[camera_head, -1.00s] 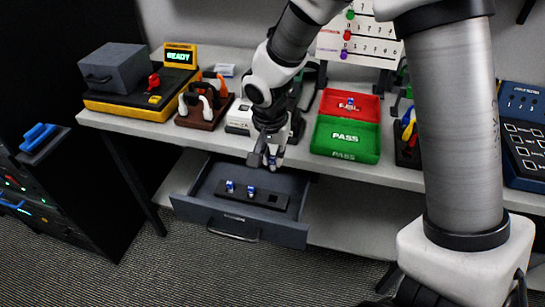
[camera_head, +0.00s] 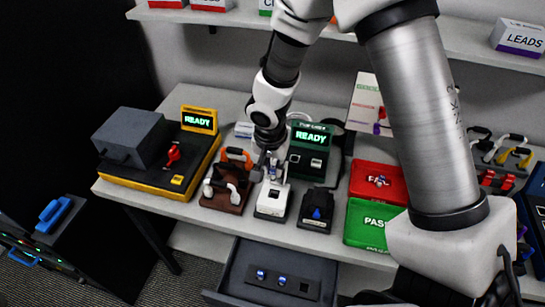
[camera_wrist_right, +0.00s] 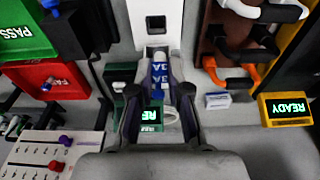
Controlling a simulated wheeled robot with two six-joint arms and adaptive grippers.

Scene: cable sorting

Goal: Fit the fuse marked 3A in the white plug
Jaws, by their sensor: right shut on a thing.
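My right gripper (camera_head: 272,168) is above the far end of the white plug (camera_head: 272,203) on the table. It is shut on a blue and white fuse, and the marking 3A reads on the fuse (camera_wrist_right: 160,72) between the fingers in the right wrist view. The white plug (camera_wrist_right: 171,12) shows at the top of that view, with a dark recess in it. The fuse's end appears close to the plug's near edge; I cannot tell whether they touch. My left gripper is not in view.
A brown stand with cables (camera_head: 226,197) is left of the plug, and a black block with a blue part (camera_head: 317,213) is right. A green tester reading READY (camera_head: 309,150) stands behind. The open drawer (camera_head: 235,272) below holds two blue fuses. Red (camera_head: 362,170) and green (camera_head: 355,222) trays lie right.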

